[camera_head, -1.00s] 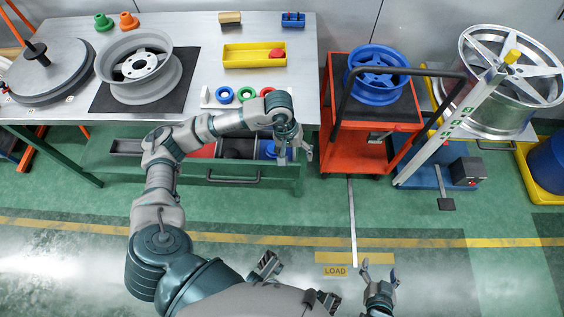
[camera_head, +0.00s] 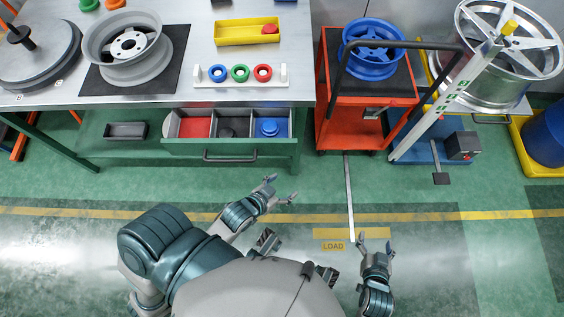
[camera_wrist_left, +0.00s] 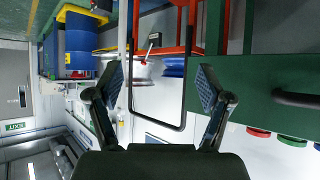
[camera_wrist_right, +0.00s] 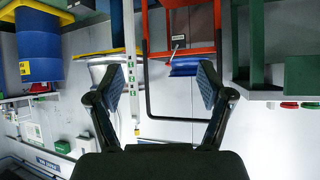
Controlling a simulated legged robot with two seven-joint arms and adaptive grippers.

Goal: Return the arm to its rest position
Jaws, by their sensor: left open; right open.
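My left gripper (camera_head: 280,190) is open and empty in the head view. It hangs over the green floor, in front of the open drawer and close to my body. Its two spread fingers (camera_wrist_left: 158,90) show with nothing between them in the left wrist view. My right gripper (camera_head: 376,247) is open and empty at the lower right of the head view, beside the LOAD floor mark. Its fingers (camera_wrist_right: 164,88) are spread and empty in the right wrist view. Both forearms are held near my body, clear of the table.
The workbench (camera_head: 60,97) holds a grey wheel (camera_head: 128,48), a yellow tray (camera_head: 247,41) and colored rings on a rack (camera_head: 240,84). Its drawer (camera_head: 224,146) stands open. A red cart (camera_head: 340,135) carries a blue wheel (camera_head: 372,50). A silver wheel (camera_head: 509,50) sits on the right. Floor near my grippers is clear.

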